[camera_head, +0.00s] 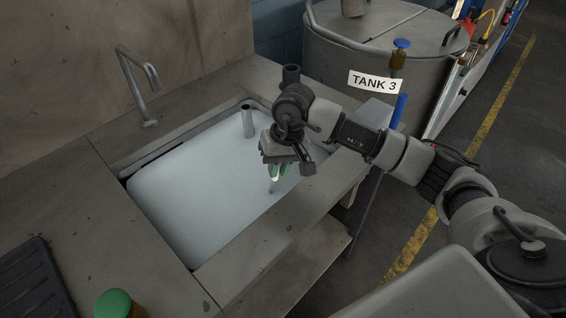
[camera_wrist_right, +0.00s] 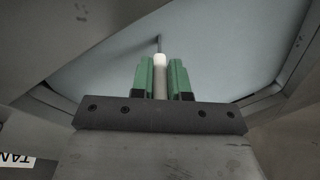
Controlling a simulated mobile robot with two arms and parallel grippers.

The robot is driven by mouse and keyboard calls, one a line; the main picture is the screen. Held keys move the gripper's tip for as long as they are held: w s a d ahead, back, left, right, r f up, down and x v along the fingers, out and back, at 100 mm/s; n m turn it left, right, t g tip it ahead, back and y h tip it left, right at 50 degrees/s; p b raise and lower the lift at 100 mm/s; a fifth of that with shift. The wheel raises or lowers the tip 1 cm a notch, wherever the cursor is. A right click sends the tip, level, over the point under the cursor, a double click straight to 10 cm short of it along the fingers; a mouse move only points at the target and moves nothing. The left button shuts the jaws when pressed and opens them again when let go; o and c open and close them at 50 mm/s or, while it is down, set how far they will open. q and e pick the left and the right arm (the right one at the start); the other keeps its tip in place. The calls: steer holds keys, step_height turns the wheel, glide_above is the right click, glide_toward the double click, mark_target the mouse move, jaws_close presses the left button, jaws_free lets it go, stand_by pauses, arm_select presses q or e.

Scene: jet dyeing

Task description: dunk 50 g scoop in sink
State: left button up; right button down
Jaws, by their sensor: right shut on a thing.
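The sink (camera_head: 187,255) is set into the grey counter and is full of pale, cloudy liquid (camera_head: 200,185). My right gripper (camera_head: 279,169) is over the right part of the sink, pointing down, with green fingertips. It is shut on a pale, slim handle, seen in the wrist view as the scoop (camera_wrist_right: 160,76) between the green fingers. In the head view a thin part of the scoop (camera_head: 272,186) shows below the fingertips, close to the liquid. Its bowl is not clear, and I cannot tell how far it is under the surface. My left gripper is not in view.
A grey standpipe (camera_head: 248,122) rises from the sink near its back right corner. A tap (camera_head: 140,82) stands behind the sink. A round tank marked TANK 3 (camera_head: 385,50) is at the back right. A green-lidded jar (camera_head: 113,303) and a black mat (camera_head: 33,283) are at the front left.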

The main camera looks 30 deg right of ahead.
steer(key=shift+s+a, duration=0.15)
steer(key=shift+a, duration=0.2)
steer(key=shift+d, duration=0.1)
steer(key=d, duration=0.1)
steer(key=w+d+b, duration=0.1)
steer(key=shift+d, duration=0.35)
steer(key=shift+a, duration=0.1)
stand_by(0.3)
steer(key=shift+s+a+b, duration=0.2)
steer(key=shift+s+a, duration=0.05)
steer(key=shift+a, duration=0.45)
steer(key=shift+s+a+b, duration=0.15)
steer(key=shift+s+a, duration=0.1)
steer(key=shift+a, duration=0.4)
step_height(320, 180, up, 16)
steer(key=p, duration=0.6)
steer(key=shift+p, duration=0.4)
stand_by(0.5)
